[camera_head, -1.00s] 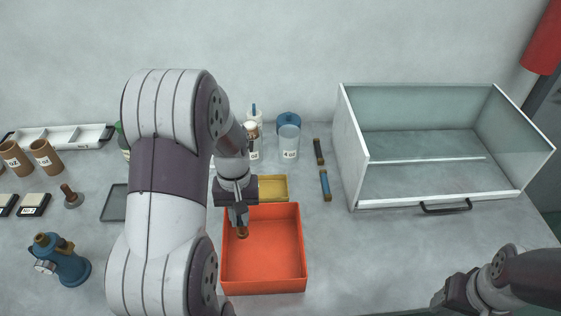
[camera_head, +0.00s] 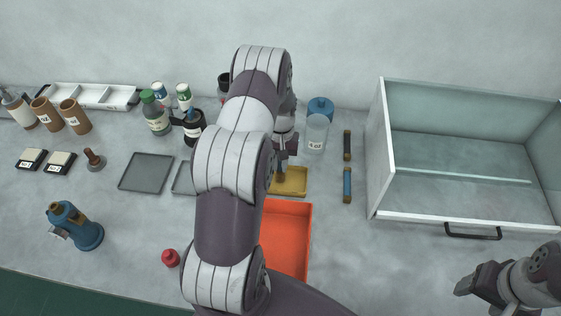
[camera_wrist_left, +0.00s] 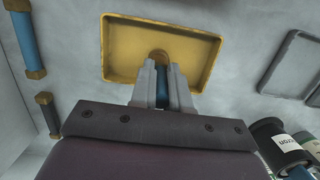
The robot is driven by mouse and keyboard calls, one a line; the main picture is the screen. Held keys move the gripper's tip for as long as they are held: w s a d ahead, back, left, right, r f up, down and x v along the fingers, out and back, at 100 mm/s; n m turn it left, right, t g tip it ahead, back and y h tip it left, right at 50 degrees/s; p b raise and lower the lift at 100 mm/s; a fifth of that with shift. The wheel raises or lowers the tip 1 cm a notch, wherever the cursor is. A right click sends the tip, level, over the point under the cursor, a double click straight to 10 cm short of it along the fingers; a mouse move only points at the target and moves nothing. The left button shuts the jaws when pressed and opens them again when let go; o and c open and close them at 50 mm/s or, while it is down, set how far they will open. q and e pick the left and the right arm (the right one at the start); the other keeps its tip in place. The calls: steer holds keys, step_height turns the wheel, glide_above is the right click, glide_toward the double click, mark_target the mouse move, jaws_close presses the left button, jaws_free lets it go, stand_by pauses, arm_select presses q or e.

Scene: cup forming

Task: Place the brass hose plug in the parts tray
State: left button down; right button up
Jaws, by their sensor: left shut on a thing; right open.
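My left gripper (camera_head: 284,158) is shut on the hose plug (camera_wrist_left: 160,55), a small piece with a brass-brown end and a blue part between the fingers. In the left wrist view the fingers (camera_wrist_left: 165,85) reach over a shallow yellow tray (camera_wrist_left: 116,40). The plug's brass end shows against the tray's floor; whether it touches the floor I cannot tell. In the head view the yellow tray (camera_head: 298,184) stands behind the orange bin, partly hidden by my left arm. My right gripper (camera_head: 470,283) is open and empty at the lower right.
The orange bin (camera_head: 287,208) stands in front of the yellow tray. Blue (camera_head: 347,185) and dark (camera_head: 347,146) rods lie to its right, beside a glass-walled white case (camera_head: 450,218). A beaker (camera_head: 316,134) stands behind. Grey trays (camera_head: 147,173) and bottles are left.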

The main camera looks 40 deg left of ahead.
arm_select(q)
steer(key=shift+s+f, duration=0.35)
steer(key=shift+f, duration=0.15)
steer(key=shift+w+f, duration=0.3)
steer(key=shift+w, duration=0.05)
steer(key=c, duration=1.1)
jaws_free()
steer(key=shift+s+r, duration=0.15)
steer(key=shift+s, duration=0.05)
arm_select(e)
steer(key=shift+s+r, duration=0.2)
steer(key=shift+r, duration=0.1)
